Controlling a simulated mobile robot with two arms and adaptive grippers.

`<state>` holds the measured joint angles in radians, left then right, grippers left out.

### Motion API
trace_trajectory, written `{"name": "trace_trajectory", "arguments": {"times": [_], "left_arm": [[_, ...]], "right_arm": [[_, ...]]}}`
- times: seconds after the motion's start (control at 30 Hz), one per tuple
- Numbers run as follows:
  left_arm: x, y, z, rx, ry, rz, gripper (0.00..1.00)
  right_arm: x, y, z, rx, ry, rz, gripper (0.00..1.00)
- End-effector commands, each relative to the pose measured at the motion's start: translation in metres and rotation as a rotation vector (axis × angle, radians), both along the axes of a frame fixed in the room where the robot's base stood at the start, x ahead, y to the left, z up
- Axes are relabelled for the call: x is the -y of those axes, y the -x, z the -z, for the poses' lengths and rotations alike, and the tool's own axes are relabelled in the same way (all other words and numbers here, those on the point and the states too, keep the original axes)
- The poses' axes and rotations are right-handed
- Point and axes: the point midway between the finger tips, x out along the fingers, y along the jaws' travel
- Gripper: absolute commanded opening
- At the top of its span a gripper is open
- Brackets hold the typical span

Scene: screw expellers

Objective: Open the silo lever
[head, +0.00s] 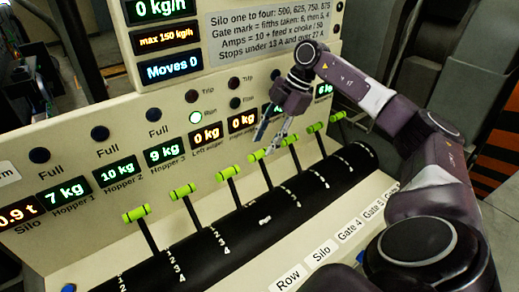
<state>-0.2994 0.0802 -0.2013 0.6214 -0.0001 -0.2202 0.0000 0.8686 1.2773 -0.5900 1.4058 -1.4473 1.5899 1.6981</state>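A row of several levers with black stems and green handles rises from a black curved housing (262,220). The leftmost lever (136,213) stands at the lower left, with others up to the far right one (338,115). Which one is the silo lever I cannot tell; a "Silo" label (320,252) lies on the front ledge. My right gripper (264,143) reaches in from the right, fingers pointing down and spread apart, over a middle green handle (257,155). Whether it touches the handle is unclear. My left gripper is not in view.
A cream panel behind the levers carries displays, including a Silo reading (17,215) and a Hopper 1 reading (65,193). A sign (270,35) hangs above. More labels, such as "Row" (288,278), lie along the front. The levers stand close together.

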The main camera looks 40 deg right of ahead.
Motion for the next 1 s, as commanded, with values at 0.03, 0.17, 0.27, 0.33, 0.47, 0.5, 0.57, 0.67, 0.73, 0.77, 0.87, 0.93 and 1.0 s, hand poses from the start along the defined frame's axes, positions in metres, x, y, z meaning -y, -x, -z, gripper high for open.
{"name": "trace_trajectory", "arguments": {"times": [0.03, 0.17, 0.27, 0.33, 0.47, 0.5, 0.57, 0.67, 0.73, 0.77, 0.87, 0.93, 1.0], "left_arm": [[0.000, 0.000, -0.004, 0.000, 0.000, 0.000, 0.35], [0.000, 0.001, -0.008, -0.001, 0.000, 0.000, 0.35], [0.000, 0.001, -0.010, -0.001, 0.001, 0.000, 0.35], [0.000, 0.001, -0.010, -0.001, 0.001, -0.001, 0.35], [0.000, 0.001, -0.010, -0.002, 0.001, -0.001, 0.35], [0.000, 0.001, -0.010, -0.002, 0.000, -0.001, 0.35], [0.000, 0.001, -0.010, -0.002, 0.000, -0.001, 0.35], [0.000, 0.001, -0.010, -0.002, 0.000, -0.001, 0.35], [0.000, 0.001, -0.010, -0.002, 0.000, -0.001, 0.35], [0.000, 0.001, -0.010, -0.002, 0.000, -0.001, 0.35], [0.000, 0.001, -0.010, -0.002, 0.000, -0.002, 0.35], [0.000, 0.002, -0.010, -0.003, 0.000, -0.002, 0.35], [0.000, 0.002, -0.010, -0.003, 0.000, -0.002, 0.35]], "right_arm": [[-0.004, -0.001, 0.007, -0.004, -0.001, -0.003, 0.35], [-0.010, -0.005, 0.022, -0.001, -0.002, -0.002, 0.35], [-0.013, -0.008, 0.031, 0.000, -0.002, -0.003, 0.35], [-0.015, -0.008, 0.034, 0.001, -0.001, -0.003, 0.35], [-0.015, -0.009, 0.036, 0.002, -0.001, -0.003, 0.35], [-0.015, -0.009, 0.036, 0.002, -0.001, -0.003, 0.35], [-0.015, -0.009, 0.036, 0.002, -0.001, -0.003, 0.35], [-0.015, -0.009, 0.036, 0.002, -0.001, -0.003, 0.29], [-0.015, -0.009, 0.036, 0.002, -0.001, -0.003, 0.21], [-0.015, -0.009, 0.036, 0.003, -0.001, -0.002, 0.17], [-0.015, -0.010, 0.036, 0.005, -0.001, -0.002, 0.07], [-0.015, -0.010, 0.035, 0.006, -0.002, -0.002, 0.00], [-0.015, -0.010, 0.035, 0.006, -0.002, -0.002, 0.00]]}}
